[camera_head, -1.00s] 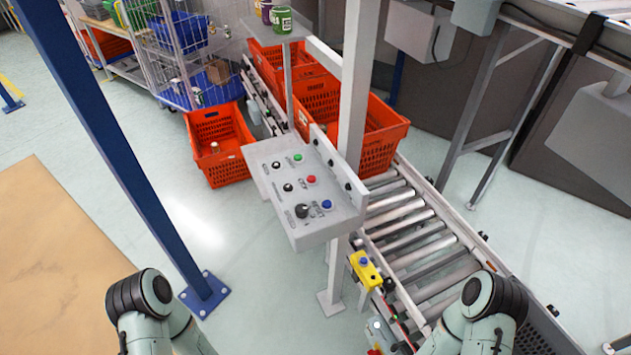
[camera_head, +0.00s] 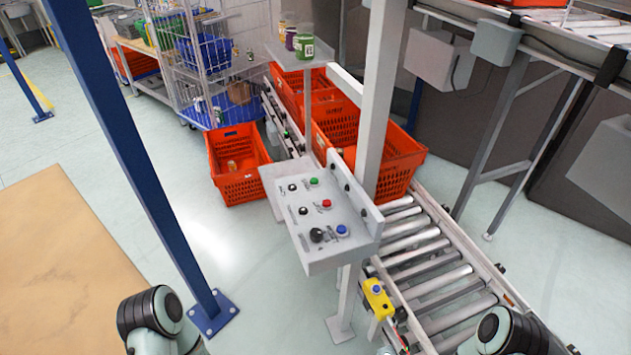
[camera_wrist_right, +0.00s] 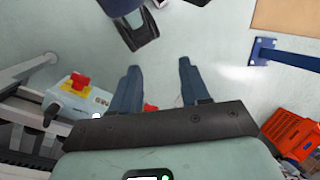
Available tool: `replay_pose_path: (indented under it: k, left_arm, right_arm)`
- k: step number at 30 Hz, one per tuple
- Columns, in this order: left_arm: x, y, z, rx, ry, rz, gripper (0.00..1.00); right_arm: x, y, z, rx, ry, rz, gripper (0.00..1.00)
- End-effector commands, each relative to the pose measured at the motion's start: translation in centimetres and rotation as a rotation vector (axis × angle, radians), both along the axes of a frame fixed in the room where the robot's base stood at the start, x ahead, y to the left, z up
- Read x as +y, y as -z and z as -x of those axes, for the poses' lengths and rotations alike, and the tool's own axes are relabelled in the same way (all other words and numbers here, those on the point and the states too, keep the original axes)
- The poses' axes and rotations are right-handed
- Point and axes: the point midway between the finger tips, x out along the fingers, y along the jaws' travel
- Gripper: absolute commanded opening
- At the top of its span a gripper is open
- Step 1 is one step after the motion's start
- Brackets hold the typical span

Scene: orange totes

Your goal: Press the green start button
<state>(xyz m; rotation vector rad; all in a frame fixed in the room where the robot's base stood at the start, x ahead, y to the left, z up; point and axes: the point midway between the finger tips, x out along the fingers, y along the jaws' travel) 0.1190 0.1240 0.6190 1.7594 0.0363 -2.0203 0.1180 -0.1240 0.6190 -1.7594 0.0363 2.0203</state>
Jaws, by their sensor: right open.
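The green start button (camera_head: 314,182) sits at the far end of the sloping grey control panel (camera_head: 285,215) in the head view. A red button (camera_head: 326,203) and a blue button (camera_head: 342,230) follow it toward the near end, with black knobs on their left. My right gripper (camera_wrist_right: 158,88) shows in the right wrist view with its two dark fingers apart and nothing between them, above the floor. It is well away from the panel. My left gripper is out of view; only part of its arm shows at the bottom of the head view.
A grey post (camera_head: 379,100) stands right behind the panel. A roller conveyor (camera_head: 430,260) runs alongside, with orange totes (camera_head: 402,165) on it. A yellow box (camera_head: 378,298) with a blue button hangs on its side. A blue post (camera_head: 130,150) stands left. An orange tote (camera_head: 238,185) sits on the floor.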

Motion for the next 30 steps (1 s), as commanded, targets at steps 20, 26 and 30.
replay_pose_path:
  k: [20,26,30]
  left_arm:
    - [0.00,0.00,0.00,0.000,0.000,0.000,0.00]
    - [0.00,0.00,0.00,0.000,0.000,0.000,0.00]
    - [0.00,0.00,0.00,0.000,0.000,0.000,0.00]
  right_arm:
    - [0.00,0.00,0.00,0.000,0.000,0.000,0.46]
    - [0.00,0.00,0.00,0.000,0.000,0.000,0.46]
    - [0.00,0.00,0.00,0.000,0.000,0.000,0.46]
